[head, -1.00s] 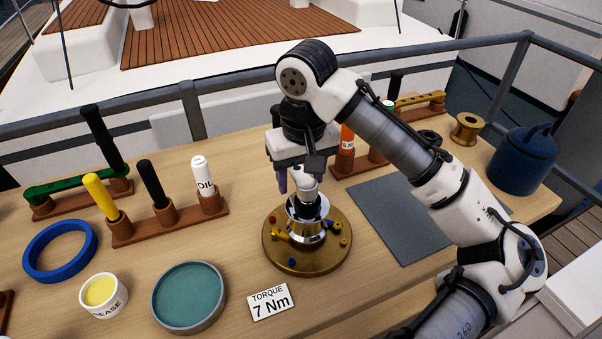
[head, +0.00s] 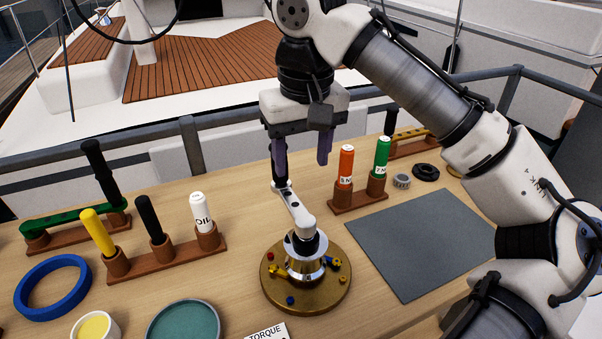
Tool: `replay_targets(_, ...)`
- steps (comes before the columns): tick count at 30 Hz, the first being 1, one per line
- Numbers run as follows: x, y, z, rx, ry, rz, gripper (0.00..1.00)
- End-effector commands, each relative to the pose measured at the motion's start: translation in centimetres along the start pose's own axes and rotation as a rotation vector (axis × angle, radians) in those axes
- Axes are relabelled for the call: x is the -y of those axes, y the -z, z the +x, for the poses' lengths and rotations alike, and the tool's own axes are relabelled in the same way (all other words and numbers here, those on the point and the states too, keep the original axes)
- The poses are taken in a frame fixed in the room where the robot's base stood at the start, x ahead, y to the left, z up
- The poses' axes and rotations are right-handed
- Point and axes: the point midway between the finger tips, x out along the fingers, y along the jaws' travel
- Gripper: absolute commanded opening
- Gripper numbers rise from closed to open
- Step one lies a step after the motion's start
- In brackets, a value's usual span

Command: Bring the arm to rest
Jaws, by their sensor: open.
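My gripper (head: 303,160) is in the upper middle of the head view. Its two purple fingers point down, apart, with nothing between them. A winch (head: 305,258) with a chrome drum stands below it on a round brass base (head: 272,291). A white handle (head: 293,207) with a dark upright grip sits on top of the winch and reaches back and left. The grip stands behind or beside the left finger; I cannot tell whether they touch. Small coloured parts lie on the brass base.
A wooden rack (head: 173,257) with yellow, black and white OIL tools stands left. Another rack (head: 358,196) with orange and green tubes stands right of my gripper. A grey mat (head: 425,245) lies bare at the right. A railing (head: 190,145) runs behind the table.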

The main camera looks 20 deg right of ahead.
Motion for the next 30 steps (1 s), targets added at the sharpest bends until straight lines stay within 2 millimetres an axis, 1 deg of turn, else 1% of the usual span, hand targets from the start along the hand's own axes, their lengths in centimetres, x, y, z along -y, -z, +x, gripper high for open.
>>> replay_targets(3,0.0,0.0,-0.6,0.000,0.000,-0.001,0.53)
replay_targets(17,0.0,0.0,-0.7,0.000,0.000,-0.001,0.53)
replay_targets(20,0.0,0.0,-1.3,0.000,0.000,-0.001,0.53)
replay_targets(23,0.0,0.2,-3.2,0.000,0.000,-0.001,0.53)
replay_targets(30,0.0,0.9,-10.3,0.000,0.000,-0.001,0.53)
